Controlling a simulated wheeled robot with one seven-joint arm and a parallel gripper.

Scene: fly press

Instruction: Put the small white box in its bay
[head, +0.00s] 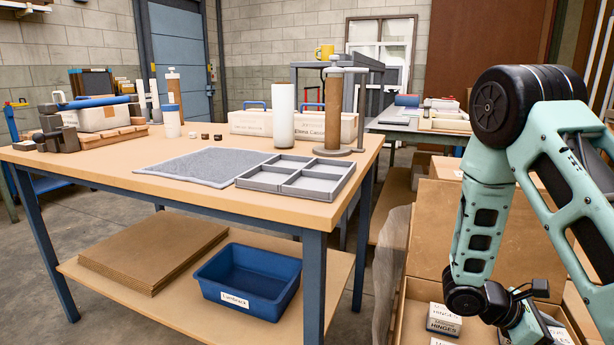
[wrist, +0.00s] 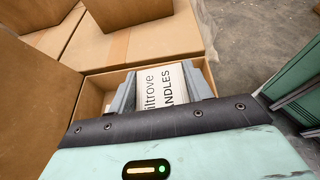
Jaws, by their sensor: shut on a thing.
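In the wrist view, my gripper (wrist: 162,80) has its grey fingers on either side of a small white box (wrist: 163,92) and is shut on it. The box's printed label reads in part "iltrove" and "ANDLES". The hold is low, inside an open cardboard carton (wrist: 93,97). In the head view, my gripper (head: 528,328) is at the lower right, over the carton, and the held box is hard to make out. A grey tray divided into bays (head: 283,193) lies on the workbench. Its bays look empty; which one belongs to the box cannot be told.
Tall carton flaps (head: 445,235) rise beside my arm. The workbench (head: 120,172) carries a grey mat (head: 203,165), a white cylinder (head: 284,115) and a brown column (head: 333,112) behind the tray.

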